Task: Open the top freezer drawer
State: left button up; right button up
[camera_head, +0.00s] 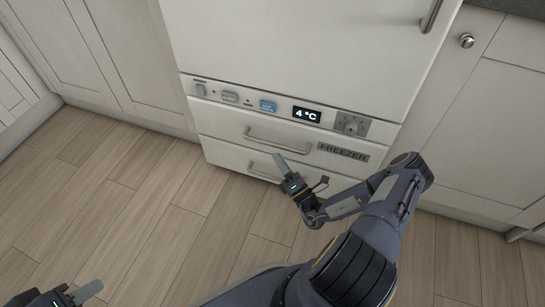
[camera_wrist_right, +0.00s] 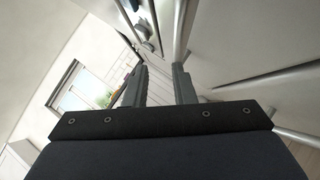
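The white top freezer drawer (camera_head: 230,128) is shut, with its front flush below the control panel. Its silver bar handle (camera_head: 278,144) runs across it, beside the FREEZER plate (camera_head: 343,152). My right gripper (camera_head: 279,161) is just below that handle in the head view, in front of the lower drawer (camera_head: 225,155); I cannot tell whether it touches anything. In the right wrist view its two fingers (camera_wrist_right: 160,75) stand apart with nothing clearly between them. My left gripper (camera_head: 88,291) is low at the left, partly cut off, far from the drawer; its opening is unclear.
The control panel (camera_head: 235,98) with a 4 °C display (camera_head: 306,115) lies above the drawer. The fridge door (camera_head: 290,50) above is shut. Cabinets (camera_head: 497,110) stand on both sides. The wooden floor (camera_head: 130,200) in front is clear at left. A window (camera_wrist_right: 75,88) shows in the wrist view.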

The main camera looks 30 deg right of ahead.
aim_at(273, 143)
jog(key=w+m+h, duration=0.1)
jog(key=w+h+b, duration=0.1)
jog(key=w, duration=0.1)
jog(key=w+d+m+b, duration=0.1)
jog(key=w, duration=0.1)
jog(key=shift+w+r+m+h, duration=0.2)
jog(key=shift+m+h, duration=0.1)
jog(key=shift+h, duration=0.1)
jog(key=shift+w+r, duration=0.3)
jog(key=shift+w, duration=0.35)
grip_shut()
